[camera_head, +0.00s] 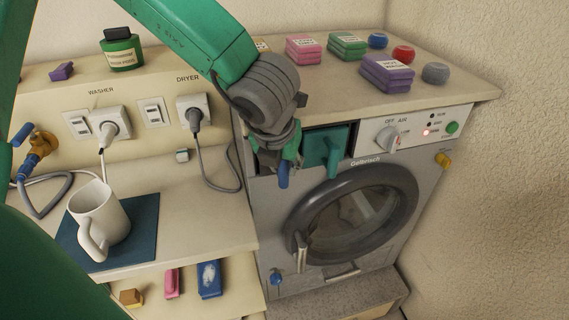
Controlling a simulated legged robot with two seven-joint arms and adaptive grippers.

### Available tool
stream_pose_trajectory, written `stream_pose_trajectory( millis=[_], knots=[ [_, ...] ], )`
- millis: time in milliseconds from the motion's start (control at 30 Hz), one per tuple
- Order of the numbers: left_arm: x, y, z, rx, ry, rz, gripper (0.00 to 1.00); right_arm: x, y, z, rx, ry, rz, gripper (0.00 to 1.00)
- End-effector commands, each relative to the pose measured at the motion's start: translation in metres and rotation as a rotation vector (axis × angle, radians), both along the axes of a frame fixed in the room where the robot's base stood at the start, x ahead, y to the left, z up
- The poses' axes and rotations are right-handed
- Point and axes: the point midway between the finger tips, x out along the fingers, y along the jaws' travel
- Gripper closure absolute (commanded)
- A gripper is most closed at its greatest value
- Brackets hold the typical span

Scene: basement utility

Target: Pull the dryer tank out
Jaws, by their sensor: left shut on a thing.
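The grey dryer (402,178) stands at the right with a round dark door. A teal drawer front (314,147) with an upright teal handle (333,159) sits at its upper left, below a dark gap. My left gripper (281,160) is at the dryer's upper left corner, left of that handle. It is shut on a blue handle (283,176), whose lower end sticks out below the fingers. My wrist and fingers hide most of the part behind, so I cannot tell whether this handle belongs to the tank. My right gripper is not in view.
A white mug (99,216) stands on a blue mat (146,222) at the left. The dryer plug's cable (216,177) hangs near my gripper. A wall (470,210) bounds the right side.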

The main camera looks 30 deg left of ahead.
Motion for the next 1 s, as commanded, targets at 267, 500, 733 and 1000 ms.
stream_pose_trajectory(
  millis=[267,500,733,1000],
  knots=[
    [-0.007,-0.009,0.0,-0.001,0.0,-0.002,1.0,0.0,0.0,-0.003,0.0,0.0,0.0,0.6],
    [-0.013,-0.016,0.0,-0.002,-0.001,-0.002,1.0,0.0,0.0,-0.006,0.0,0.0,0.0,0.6],
    [-0.019,-0.024,0.0,-0.003,-0.001,-0.003,1.0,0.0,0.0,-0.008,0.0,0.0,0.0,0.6],
    [-0.026,-0.031,0.0,-0.003,0.0,-0.003,1.0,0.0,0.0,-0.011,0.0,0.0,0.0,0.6]
  ],
)
